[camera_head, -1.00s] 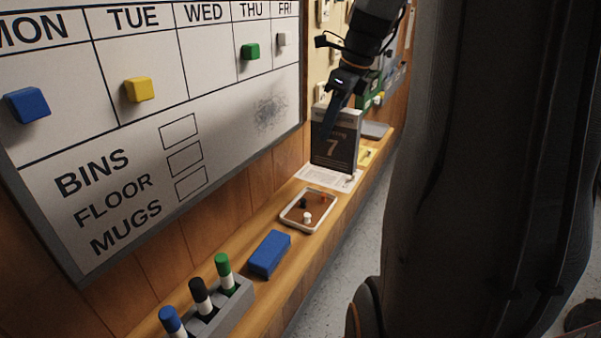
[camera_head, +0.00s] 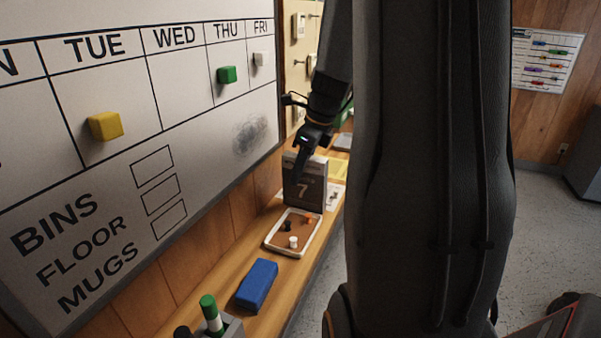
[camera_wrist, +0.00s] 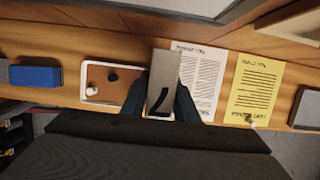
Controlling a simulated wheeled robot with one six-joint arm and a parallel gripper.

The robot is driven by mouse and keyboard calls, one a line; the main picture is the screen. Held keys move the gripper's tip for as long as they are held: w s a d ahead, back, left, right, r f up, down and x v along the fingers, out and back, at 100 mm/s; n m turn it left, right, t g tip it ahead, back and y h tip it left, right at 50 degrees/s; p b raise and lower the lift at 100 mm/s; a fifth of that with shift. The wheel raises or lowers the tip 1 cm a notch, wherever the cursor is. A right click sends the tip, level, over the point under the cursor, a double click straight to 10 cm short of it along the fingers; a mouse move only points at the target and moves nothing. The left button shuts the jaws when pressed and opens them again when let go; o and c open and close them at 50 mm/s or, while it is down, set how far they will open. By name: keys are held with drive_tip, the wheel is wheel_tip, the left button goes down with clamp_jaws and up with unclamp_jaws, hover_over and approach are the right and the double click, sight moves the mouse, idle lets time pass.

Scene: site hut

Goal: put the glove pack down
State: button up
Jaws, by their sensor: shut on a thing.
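The glove pack is a dark grey box (camera_head: 305,190) with a pale "7" on its face, upright in the head view. My gripper (camera_head: 302,168) comes down from above and is shut on it. In the wrist view the pack (camera_wrist: 163,75) shows end-on between my two dark fingers (camera_wrist: 166,100). It is over the wooden ledge (camera_head: 215,310), between a white-rimmed tray (camera_head: 268,245) and a printed white sheet (camera_wrist: 198,75). Whether its bottom touches the ledge or the tray's rim is hidden.
The tray holds several small pieces. A blue block (camera_head: 257,285) and a marker holder (camera_head: 232,328) stand nearer on the ledge. A yellow sheet (camera_wrist: 255,88) lies beyond the white one. The whiteboard (camera_head: 190,120) rises along the ledge's left side.

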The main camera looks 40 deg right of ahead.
drive_tip(key=shift+f, duration=0.35)
drive_tip(key=shift+f, duration=0.15)
drive_tip(key=o, duration=1.1)
